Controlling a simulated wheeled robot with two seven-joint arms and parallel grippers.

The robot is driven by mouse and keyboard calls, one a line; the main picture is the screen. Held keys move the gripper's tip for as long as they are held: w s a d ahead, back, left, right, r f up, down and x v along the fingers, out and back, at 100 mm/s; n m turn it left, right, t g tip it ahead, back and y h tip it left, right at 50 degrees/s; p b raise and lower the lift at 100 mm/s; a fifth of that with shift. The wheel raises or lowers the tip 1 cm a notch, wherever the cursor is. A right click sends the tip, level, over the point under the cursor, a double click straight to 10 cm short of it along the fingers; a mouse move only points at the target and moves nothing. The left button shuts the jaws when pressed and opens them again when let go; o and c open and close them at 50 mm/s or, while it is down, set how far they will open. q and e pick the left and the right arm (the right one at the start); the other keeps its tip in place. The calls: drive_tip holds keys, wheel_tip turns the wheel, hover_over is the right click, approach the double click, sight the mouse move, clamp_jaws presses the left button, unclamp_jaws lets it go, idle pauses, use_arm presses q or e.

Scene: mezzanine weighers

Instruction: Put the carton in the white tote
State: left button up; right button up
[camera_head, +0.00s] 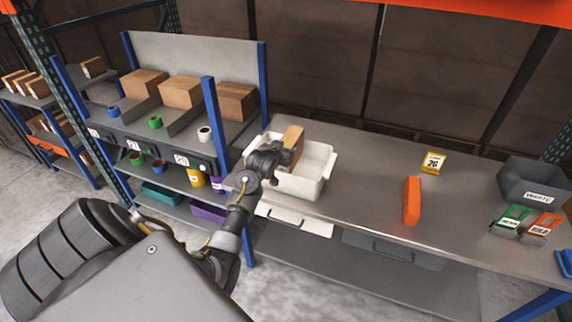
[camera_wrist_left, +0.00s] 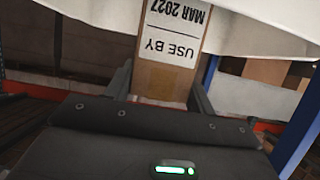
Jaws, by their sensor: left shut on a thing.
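The carton (camera_head: 293,141) is a small brown box, held upright over the white tote (camera_head: 321,162) on the metal table. My left gripper (camera_head: 277,156) is shut on it. In the left wrist view the carton (camera_wrist_left: 170,50) sits between the two fingers (camera_wrist_left: 162,92) and bears a label reading "USE BY MAR 2027". The carton's lower end is hidden by the gripper and arm in the head view, so I cannot tell whether it touches the tote. The tote's right part looks empty. My right gripper is not in view.
On the table right of the tote are a yellow card (camera_head: 433,163), an orange block (camera_head: 412,200) and a grey waste bin (camera_head: 531,181). A blue-posted shelf (camera_head: 209,125) with boxes and tape rolls stands left.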

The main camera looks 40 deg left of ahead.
use_arm(q)
drive_tip(key=shift+f+p, duration=0.35)
drive_tip(key=shift+f, duration=2.5)
drive_tip(key=shift+f, duration=0.15)
drive_tip(key=o, duration=1.3)
drive_tip(key=shift+c, duration=0.2)
